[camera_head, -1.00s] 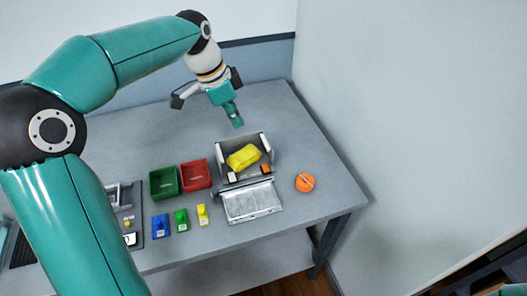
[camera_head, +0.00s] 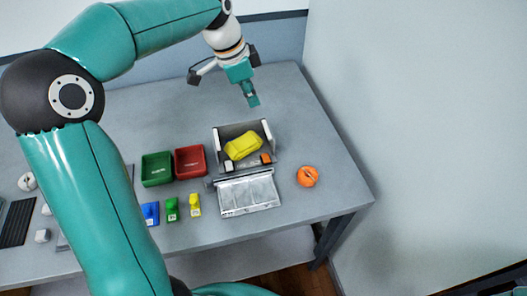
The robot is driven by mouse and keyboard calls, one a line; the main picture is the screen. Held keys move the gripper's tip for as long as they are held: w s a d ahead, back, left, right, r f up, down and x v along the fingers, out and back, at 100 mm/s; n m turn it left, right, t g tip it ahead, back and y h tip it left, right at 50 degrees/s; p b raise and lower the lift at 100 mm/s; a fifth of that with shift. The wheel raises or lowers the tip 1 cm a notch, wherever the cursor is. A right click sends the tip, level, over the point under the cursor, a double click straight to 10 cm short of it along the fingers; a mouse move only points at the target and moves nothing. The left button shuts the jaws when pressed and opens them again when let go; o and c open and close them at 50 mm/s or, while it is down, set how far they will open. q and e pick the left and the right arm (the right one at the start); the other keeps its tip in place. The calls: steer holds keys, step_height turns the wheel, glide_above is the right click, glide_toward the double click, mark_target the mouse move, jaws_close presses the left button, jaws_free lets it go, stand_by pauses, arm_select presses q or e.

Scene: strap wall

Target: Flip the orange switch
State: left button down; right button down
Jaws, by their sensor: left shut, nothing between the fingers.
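A small orange block that looks like a switch (camera_head: 266,158) sits at the right front of an open grey box (camera_head: 217,139). A white one (camera_head: 228,165) sits at its left front. I cannot tell which way the orange one is tilted. A yellow lump (camera_head: 243,146) lies in the box, behind them. My left gripper (camera_head: 252,100) is shut and empty, pointing down above the table behind the box, apart from the orange block. My right gripper is out of view.
A clear flap (camera_head: 248,196) lies in front of the box. Green (camera_head: 157,169) and red (camera_head: 190,161) trays stand left of it, with blue (camera_head: 150,213), green (camera_head: 172,210) and yellow (camera_head: 195,206) pieces in front. A round orange object (camera_head: 307,176) lies right. The table's back right is clear.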

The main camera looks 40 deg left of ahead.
arm_select(q)
steer(key=b, duration=0.6)
glide_above(266, 155)
steer(key=s+a, duration=0.2)
steer(key=s, duration=0.1)
step_height(266, 155, down, 7)
steer(key=shift+w+a, duration=0.1)
steer(key=shift+a, duration=0.05)
steer(key=shift+r, duration=0.1)
steer(key=x, duration=1.2)
steer(key=shift+a+f, duration=0.25)
steer(key=shift+f, duration=0.15)
steer(key=shift+f+p, duration=0.3)
steer(key=shift+f, duration=0.35)
